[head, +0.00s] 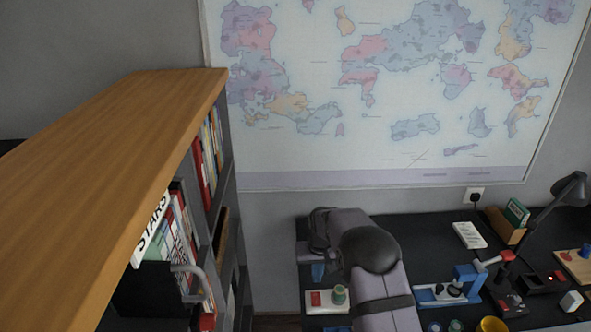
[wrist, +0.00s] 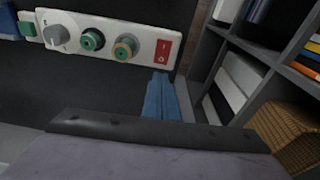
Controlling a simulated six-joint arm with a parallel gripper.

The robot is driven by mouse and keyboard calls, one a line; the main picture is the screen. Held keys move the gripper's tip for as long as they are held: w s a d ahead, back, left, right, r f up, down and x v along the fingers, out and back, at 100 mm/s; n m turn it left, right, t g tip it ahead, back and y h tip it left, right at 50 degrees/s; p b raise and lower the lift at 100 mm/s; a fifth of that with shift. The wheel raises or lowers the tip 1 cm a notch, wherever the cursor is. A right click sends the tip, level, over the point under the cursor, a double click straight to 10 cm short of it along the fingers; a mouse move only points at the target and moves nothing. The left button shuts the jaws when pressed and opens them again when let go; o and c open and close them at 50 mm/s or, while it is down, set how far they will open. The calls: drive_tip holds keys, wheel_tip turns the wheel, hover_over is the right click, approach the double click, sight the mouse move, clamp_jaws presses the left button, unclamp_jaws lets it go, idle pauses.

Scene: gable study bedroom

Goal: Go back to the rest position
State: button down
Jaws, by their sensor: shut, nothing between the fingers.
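My gripper (wrist: 160,76) shows in the wrist view as two blue fingers side by side, shut with nothing between them. In the head view my gripper (head: 318,278) points down at the left end of the black desk, partly hidden by my folded arm. A white control panel (wrist: 118,38) with a grey dial, two round knobs and a red switch lies beyond the fingertips in the wrist view. The fingertips appear just beside its red-switch end; I cannot tell their exact height. The panel (head: 314,308) also shows below the gripper in the head view, partly covered by my arm.
A wood-topped bookcase (head: 130,110) stands close on the left; its shelves (wrist: 262,50) fill the right of the wrist view. A blue-and-white device (head: 440,292), a yellow container (head: 492,325) and a desk lamp (head: 570,190) are to the right. A map (head: 390,90) hangs behind.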

drive_tip(key=s+f+g, duration=0.1)
drive_tip(key=s+f, duration=0.1)
drive_tip(key=s, duration=0.1)
drive_tip(key=s+f+g, duration=0.1)
drive_tip(key=s+f, duration=0.1)
drive_tip(key=s, duration=0.2)
drive_tip(key=s+d+f, duration=0.1)
drive_tip(key=s+f, duration=0.1)
drive_tip(key=s, duration=0.2)
drive_tip(key=shift+g, duration=0.4)
drive_tip(key=s, duration=0.4)
drive_tip(key=s+d+r+g, duration=0.1)
drive_tip(key=s, duration=0.3)
drive_tip(key=s+r+g, duration=0.1)
drive_tip(key=s, duration=0.3)
drive_tip(key=shift+s+d+n, duration=0.2)
drive_tip(key=shift+d+n, duration=0.05)
drive_tip(key=shift+n, duration=0.05)
drive_tip(key=s+d+r, duration=0.2)
drive_tip(key=s+r, duration=0.7)
drive_tip(key=s, duration=0.5)
drive_tip(key=w+d+r+m+t, duration=0.1)
drive_tip(key=w+r+t, duration=0.2)
drive_tip(key=r, duration=0.2)
drive_tip(key=shift+w+d+r, duration=0.15)
drive_tip(key=shift+w+r, duration=0.15)
